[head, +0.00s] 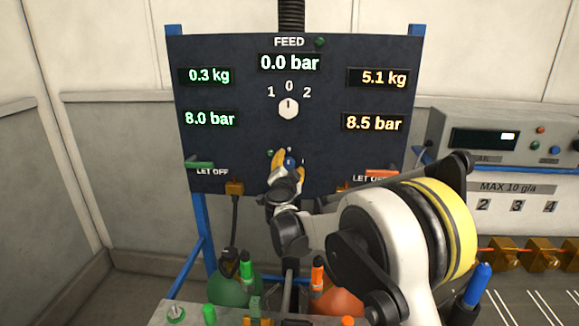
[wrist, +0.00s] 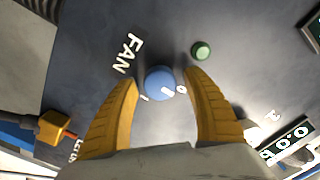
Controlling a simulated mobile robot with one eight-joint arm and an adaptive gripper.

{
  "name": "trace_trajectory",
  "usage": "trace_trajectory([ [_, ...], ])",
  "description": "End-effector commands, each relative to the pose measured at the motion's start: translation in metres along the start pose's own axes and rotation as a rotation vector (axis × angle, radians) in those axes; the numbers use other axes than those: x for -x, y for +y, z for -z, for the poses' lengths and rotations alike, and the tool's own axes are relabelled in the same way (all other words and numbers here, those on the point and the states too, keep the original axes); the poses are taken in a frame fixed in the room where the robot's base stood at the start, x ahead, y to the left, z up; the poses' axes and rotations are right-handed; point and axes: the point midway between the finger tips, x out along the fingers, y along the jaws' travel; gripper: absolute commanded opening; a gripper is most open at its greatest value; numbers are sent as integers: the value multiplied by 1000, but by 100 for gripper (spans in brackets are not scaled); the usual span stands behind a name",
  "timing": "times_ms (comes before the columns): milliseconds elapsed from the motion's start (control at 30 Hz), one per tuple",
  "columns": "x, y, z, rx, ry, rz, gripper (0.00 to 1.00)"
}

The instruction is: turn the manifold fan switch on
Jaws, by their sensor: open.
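The fan switch is a round blue knob (wrist: 158,80) on the dark panel, beside the white word FAN in the wrist view. Small marks 1 and 0 are printed by it. A white line on the knob appears to point towards the 0 side. My gripper (wrist: 162,84) is open, with one yellow finger on each side of the knob. I cannot tell whether either finger touches it. In the head view my gripper (head: 289,160) is at the lower middle of the panel and hides most of the switch. A green lamp (wrist: 201,50) sits near the knob.
The dark panel (head: 225,135) carries lit readouts and a white selector knob (head: 288,109) above my gripper. A green lever (head: 199,165) and an orange lever (head: 381,173) stick out at its lower sides. A grey control box (head: 500,135) stands at right.

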Motion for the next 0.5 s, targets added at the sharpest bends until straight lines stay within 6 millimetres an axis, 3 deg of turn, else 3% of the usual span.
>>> trace_trajectory([
  [267, -1, 0, 0, 0, 0, 0, 57],
  [433, -1, 0, 0, 0, 0, 1, 5],
  [500, -1, 0, 0, 0, 0, 1, 5],
])
